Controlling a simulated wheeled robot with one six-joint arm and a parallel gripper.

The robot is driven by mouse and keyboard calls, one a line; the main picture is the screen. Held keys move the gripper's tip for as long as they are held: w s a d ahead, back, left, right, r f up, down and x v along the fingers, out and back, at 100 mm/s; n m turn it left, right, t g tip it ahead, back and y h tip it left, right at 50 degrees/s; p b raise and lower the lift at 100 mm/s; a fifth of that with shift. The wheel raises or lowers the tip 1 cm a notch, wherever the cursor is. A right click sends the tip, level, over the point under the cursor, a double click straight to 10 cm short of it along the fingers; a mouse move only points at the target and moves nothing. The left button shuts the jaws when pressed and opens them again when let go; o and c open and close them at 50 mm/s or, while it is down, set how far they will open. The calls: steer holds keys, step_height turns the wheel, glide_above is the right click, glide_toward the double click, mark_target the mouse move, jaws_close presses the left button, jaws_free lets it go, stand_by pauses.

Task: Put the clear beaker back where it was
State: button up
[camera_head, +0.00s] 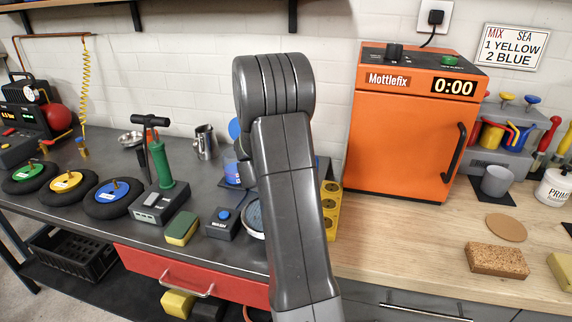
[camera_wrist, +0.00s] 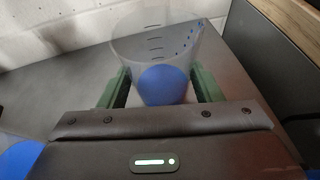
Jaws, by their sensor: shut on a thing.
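The clear beaker (camera_wrist: 150,42) stands between the green fingers of my gripper (camera_wrist: 162,86) in the wrist view. The fingers are shut on its sides. It has dark graduation marks on its wall and a round blue area shows low in it; I cannot tell whether this is liquid or something seen through it. In the head view my arm hides the gripper. A bluish see-through vessel (camera_head: 231,170) shows partly at the left edge of my arm, above a dark mat; it looks like the same beaker. Whether its base touches the surface is not clear.
A metal pitcher (camera_head: 205,142), a green pump (camera_head: 160,165), a WASH box (camera_head: 223,222) and a sponge (camera_head: 182,228) stand to the left. A grey cup (camera_head: 496,181) stands right.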

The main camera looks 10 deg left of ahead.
steer(key=shift+f, duration=0.15)
steer(key=o, duration=1.1)
steer(key=shift+r, duration=0.2)
steer(key=shift+s+a+r, duration=0.1)
steer(key=shift+s, duration=0.1)
steer(key=v, duration=1.1)
steer(key=shift+s+r, duration=0.1)
steer(key=shift+s, duration=0.15)
